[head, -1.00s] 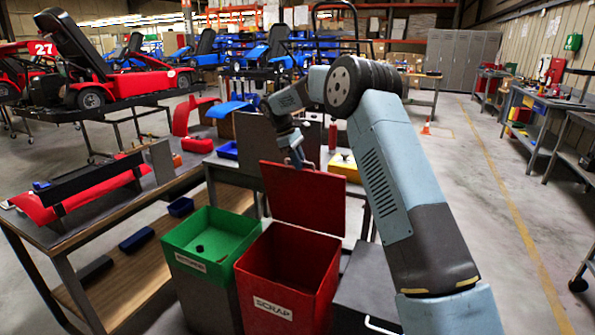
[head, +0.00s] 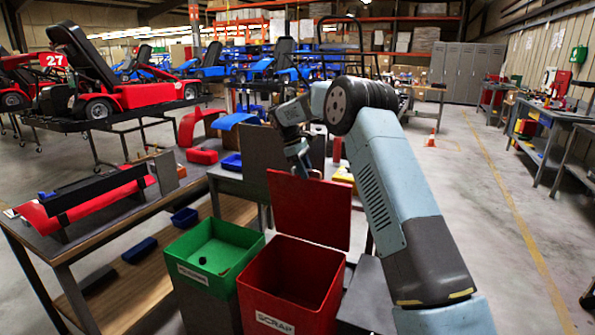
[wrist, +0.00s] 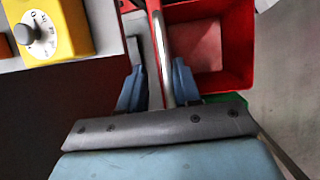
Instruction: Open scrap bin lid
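The red scrap bin (head: 288,284), labelled SCRAP, stands at the front centre in the head view. Its red lid (head: 312,212) is raised, standing upright with a slight tilt behind the open mouth. My gripper (head: 305,172) is at the lid's top edge. In the wrist view my gripper's two blue fingers (wrist: 158,82) are apart, on either side of a silver handle bar (wrist: 167,75) and the lid's thin red edge. A gap shows beside the left finger. The bin's red interior (wrist: 205,48) shows to the right of the fingers.
A green bin (head: 215,251) stands left of the scrap bin, and a dark box (head: 370,290) to its right. A workbench (head: 100,225) is at the left. A yellow control box (wrist: 58,28) is close to the gripper.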

